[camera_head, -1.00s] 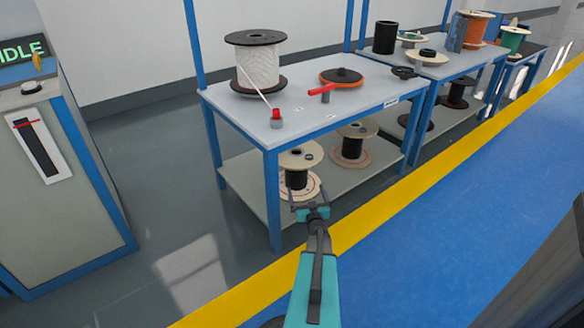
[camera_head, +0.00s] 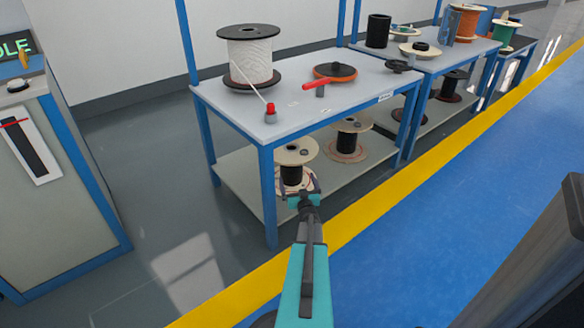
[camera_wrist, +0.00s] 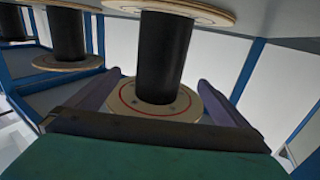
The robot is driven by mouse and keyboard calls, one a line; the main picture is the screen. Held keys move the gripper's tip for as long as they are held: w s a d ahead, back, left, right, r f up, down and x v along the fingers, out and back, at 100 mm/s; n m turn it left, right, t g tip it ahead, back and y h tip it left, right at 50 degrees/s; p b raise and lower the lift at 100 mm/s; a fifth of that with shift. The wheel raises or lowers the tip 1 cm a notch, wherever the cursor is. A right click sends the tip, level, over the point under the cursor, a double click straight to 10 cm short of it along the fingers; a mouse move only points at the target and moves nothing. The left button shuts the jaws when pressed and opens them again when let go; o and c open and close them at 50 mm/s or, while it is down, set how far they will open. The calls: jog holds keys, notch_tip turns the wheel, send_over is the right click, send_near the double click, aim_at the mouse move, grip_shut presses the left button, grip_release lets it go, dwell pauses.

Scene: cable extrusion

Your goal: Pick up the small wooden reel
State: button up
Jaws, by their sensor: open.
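A small wooden reel (camera_head: 297,150) with pale flanges and a black winding stands on the lower shelf of the near bench, by its front leg. In the wrist view the reel's black core (camera_wrist: 163,55) fills the upper middle, with the red-ringed flange (camera_wrist: 150,110) between my fingers. My gripper (camera_head: 300,188) is open in front of the reel, low near its bottom flange. In the wrist view the two purple fingers of my gripper (camera_wrist: 158,92) stand either side of that flange. Whether they touch it I cannot tell. My gripper hides part of the lower flange in the head view.
A second similar reel (camera_head: 347,138) stands behind to the right on the same shelf (camera_head: 330,178). The blue bench leg (camera_head: 268,200) is close on the left. The benchtop (camera_head: 225,98) above carries a large white-wound reel (camera_head: 250,60). The blue floor on the right is clear.

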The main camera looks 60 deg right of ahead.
aim_at(295, 175)
jog(key=shift+b+x, duration=0.6)
jog(key=shift+x, duration=1.85)
jog(key=shift+f+b+x, duration=0.15)
jog(key=shift+b+x, duration=0.5)
jog(key=shift+x, duration=0.25)
jog(key=shift+f+b+x, duration=0.2)
jog(key=shift+b+x, duration=0.4)
jog(key=shift+x, duration=1.05)
jog(key=shift+w+r, duration=0.1)
jog(key=shift+r, duration=0.1)
jog(key=shift+c, duration=0.4)
jog(key=c, duration=1.3)
jog(key=shift+o, duration=0.2)
